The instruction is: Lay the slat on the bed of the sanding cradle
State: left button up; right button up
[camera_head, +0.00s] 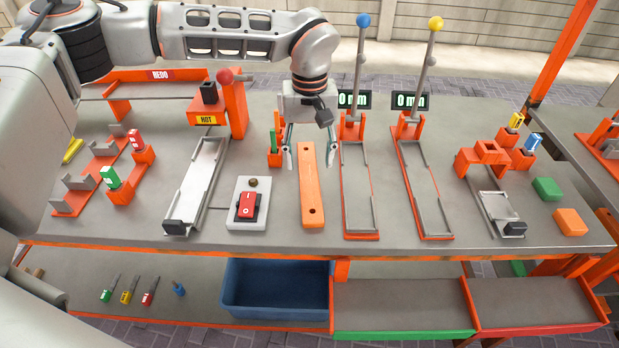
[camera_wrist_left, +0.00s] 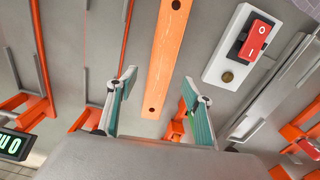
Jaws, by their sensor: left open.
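The orange slat (camera_head: 312,190), with a hole near each end, lies flat on the grey bench in the middle of the head view. It also shows in the left wrist view (camera_wrist_left: 164,62). My left gripper (camera_head: 310,158) is open and empty over the slat's far end, one finger on each side, apart from it in the left wrist view (camera_wrist_left: 160,88). A short grey cradle (camera_head: 495,205) lies at the right of the bench; it may be the sanding cradle, but no label shows. No slat lies in it. My right gripper is not in view.
Two long trays (camera_head: 358,195) (camera_head: 424,190) with upright levers lie between slat and short cradle. A red rocker switch (camera_head: 247,204) and a HOT-labelled station (camera_head: 207,120) stand left. Green (camera_head: 547,188) and orange (camera_head: 570,221) blocks lie far right. A blue bin (camera_head: 275,308) is below.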

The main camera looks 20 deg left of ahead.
aim_at(309, 175)
pick_arm(q)
notch_tip(309, 175, down, 5)
jog(key=shift+a+r, duration=0.1)
jog(key=shift+c, duration=0.4)
jog(key=c, duration=1.3)
jog(key=shift+o, duration=0.2)
jog(key=shift+r, duration=0.1)
